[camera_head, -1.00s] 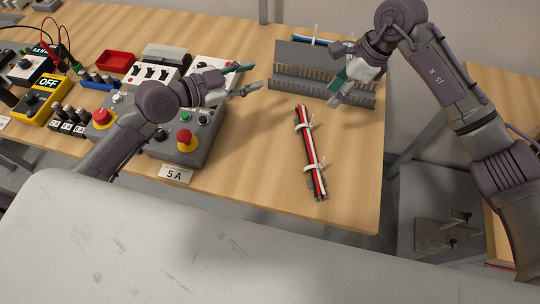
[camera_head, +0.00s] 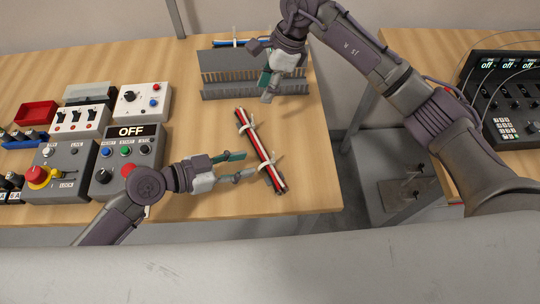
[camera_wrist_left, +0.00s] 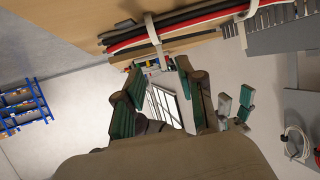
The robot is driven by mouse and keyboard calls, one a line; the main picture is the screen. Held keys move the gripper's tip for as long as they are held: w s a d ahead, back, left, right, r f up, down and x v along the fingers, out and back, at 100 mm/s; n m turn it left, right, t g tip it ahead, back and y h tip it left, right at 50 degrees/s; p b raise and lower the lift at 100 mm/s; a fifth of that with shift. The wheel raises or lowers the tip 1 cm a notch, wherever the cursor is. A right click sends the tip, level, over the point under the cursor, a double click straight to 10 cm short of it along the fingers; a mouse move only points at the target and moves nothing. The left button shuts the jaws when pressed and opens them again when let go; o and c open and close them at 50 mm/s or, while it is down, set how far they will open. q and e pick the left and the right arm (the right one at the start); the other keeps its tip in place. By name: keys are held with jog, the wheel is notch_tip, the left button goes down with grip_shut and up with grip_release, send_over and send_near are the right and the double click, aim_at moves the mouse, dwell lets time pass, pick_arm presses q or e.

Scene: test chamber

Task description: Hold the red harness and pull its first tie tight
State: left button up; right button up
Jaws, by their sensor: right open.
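The red harness (camera_head: 254,143), a bundle of red, white and black wires, lies on the wooden table. Two white ties loop it: an upper tie (camera_head: 246,127) and a lower tie (camera_head: 266,162), both with tails sticking out. My left gripper (camera_head: 248,165) is open and empty, its fingertips just left of the harness near the lower tie. In the left wrist view the harness (camera_wrist_left: 196,18) crosses the top, with a tie (camera_wrist_left: 153,38) just beyond the open fingers (camera_wrist_left: 160,75).
The grey slotted duct (camera_head: 222,80) stands behind the harness, with blue wires (camera_head: 238,42) at its back. Control boxes (camera_head: 128,150) with buttons, including a red emergency stop (camera_head: 38,175), crowd the left. The table right of the harness is clear up to its edge.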

aim_at(273, 158)
pick_arm(q)
jog(key=x, duration=0.9)
jog(key=shift+w+d, duration=0.1)
jog(key=shift+d, duration=0.05)
grip_shut()
